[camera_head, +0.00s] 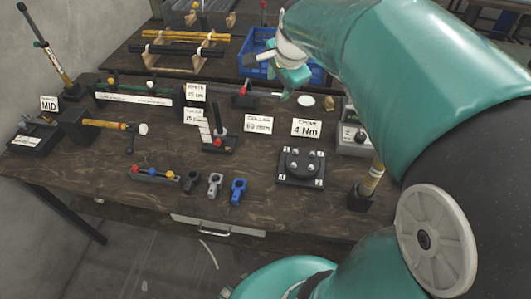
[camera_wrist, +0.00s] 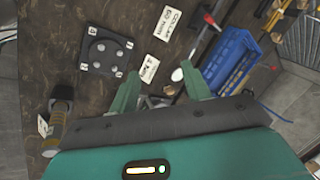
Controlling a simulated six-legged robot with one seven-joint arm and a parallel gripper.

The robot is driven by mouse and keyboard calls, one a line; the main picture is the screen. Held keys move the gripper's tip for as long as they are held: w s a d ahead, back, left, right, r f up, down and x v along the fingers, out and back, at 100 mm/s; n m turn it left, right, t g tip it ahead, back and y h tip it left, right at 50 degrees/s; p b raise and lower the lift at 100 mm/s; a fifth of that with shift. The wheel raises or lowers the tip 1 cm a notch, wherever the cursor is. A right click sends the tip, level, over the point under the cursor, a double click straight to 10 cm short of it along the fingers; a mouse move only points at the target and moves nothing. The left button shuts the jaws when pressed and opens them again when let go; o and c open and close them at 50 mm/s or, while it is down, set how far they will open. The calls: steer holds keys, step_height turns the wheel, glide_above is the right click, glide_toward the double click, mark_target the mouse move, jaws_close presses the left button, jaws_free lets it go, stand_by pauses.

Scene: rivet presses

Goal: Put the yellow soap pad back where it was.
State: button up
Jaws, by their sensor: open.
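I cannot make out a yellow soap pad in either view. My gripper (camera_head: 287,84) hangs in front of the blue crate (camera_head: 317,75) at the back of the workbench in the head view. In the wrist view my gripper (camera_wrist: 160,84) has its two teal fingers spread apart, with nothing seen held between them. A small white disc (camera_head: 306,101) lies on the bench below it. In the wrist view the disc (camera_wrist: 177,75) shows just by the right finger. The area straight below the gripper palm is hidden.
The wooden workbench (camera_head: 90,176) carries a black plate fixture (camera_head: 301,168), white label cards such as "4 Nm" (camera_head: 306,128), a blue clamp part (camera_head: 238,190) and a coloured-knob block (camera_head: 156,174). A yellow-banded post (camera_head: 371,180) stands at the right. The front left bench top is clear.

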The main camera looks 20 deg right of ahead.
steer(key=s+a+f+n, duration=0.1)
steer(key=s+a+n, duration=0.5)
steer(key=s+n, duration=0.2)
steer(key=s+a+n, duration=0.5)
steer(key=s+n, duration=0.3)
steer(key=s, duration=0.1)
steer(key=shift+s+a+f+y, duration=0.3)
steer(key=shift+s+a+f, duration=0.05)
steer(key=shift+s+a, duration=0.05)
